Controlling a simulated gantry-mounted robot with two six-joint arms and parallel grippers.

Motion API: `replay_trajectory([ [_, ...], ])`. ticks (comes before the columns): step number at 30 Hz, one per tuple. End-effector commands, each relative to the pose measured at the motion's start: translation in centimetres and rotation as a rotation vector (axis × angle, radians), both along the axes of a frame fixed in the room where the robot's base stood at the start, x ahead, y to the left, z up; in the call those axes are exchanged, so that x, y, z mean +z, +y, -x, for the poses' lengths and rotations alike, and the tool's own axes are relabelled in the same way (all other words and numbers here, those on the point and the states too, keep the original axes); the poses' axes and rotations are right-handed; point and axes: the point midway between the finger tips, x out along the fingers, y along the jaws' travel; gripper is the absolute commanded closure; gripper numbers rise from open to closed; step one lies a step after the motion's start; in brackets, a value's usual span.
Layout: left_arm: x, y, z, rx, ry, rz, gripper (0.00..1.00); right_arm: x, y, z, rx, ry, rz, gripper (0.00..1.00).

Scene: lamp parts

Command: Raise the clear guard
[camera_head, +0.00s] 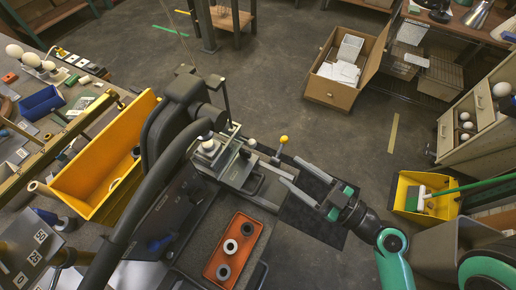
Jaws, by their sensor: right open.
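A bench machine (240,172) with light grey metal parts stands in the middle of the view. A lever with a yellow ball knob (283,140) rises at its right side. I cannot clearly make out the clear guard against the machine. My right gripper (290,170) comes in from the right, its two silver fingers spread and pointing left at the machine's right side. Nothing shows between the fingers. It is just below the yellow knob in the picture; I cannot tell whether it touches the machine. My left gripper is not in view.
An orange tray (216,258) with dark and white rings lies in front of the machine. A yellow bin (75,185) stands left. A large dark hose (135,205) arcs across the machine's left. A cardboard box (325,92) and open floor (270,60) lie behind.

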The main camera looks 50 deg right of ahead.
Motion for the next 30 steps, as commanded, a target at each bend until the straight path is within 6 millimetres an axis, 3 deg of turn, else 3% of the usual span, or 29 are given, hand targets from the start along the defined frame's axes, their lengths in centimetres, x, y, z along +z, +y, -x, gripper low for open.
replay_trajectory([
  [6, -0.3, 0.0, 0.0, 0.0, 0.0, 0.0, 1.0, 0.2, 0.3, -2.7, 0.011, -0.009, 0.006, 0.38],
  [9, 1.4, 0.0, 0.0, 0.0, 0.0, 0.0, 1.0, 0.8, 0.3, -5.4, 0.011, -0.006, 0.004, 0.38],
  [16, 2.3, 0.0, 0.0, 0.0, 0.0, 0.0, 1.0, 0.3, 0.1, -9.9, 0.004, -0.006, 0.003, 0.38],
  [21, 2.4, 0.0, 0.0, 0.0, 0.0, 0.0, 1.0, 0.2, 0.1, -11.2, 0.002, -0.006, 0.002, 0.38],
  [28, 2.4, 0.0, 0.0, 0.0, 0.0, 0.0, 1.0, 0.1, 0.1, -11.3, 0.002, -0.005, 0.001, 0.38],
  [30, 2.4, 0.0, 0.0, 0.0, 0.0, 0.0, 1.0, 0.1, 0.1, -11.3, 0.002, -0.005, 0.001, 0.46],
])
